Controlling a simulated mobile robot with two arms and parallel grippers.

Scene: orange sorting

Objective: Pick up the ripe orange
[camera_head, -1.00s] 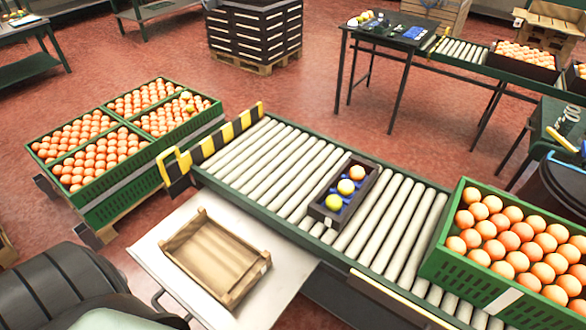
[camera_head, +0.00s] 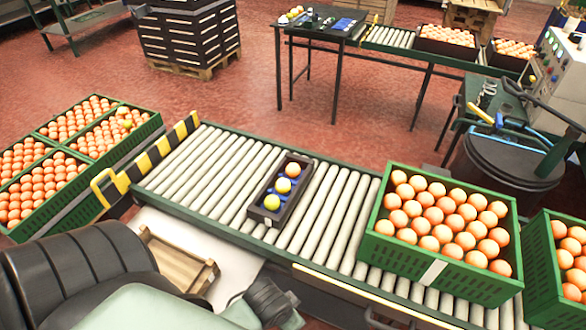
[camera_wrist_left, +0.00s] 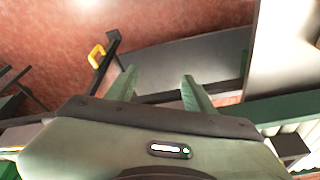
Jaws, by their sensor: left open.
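A small dark tray (camera_head: 256,213) on the roller conveyor holds three fruits in a row. The far one is an orange fruit (camera_head: 292,170), the middle one is a paler orange fruit (camera_head: 283,185), and the near one is a yellow-green fruit (camera_head: 271,202). In the left wrist view my left gripper (camera_wrist_left: 160,88) is open, with two green fingers apart and nothing between them. My left arm fills the lower left of the head view, short of the tray; its fingers cannot be made out there. My right gripper is not in view.
A green crate of oranges (camera_head: 430,262) stands on the conveyor (camera_head: 200,165), right of the tray. A wooden crate (camera_head: 180,262) lies on the white table at the left, partly behind my arm. Striped black-yellow guards (camera_head: 160,150) edge the conveyor's left end. Rollers around the small tray are bare.

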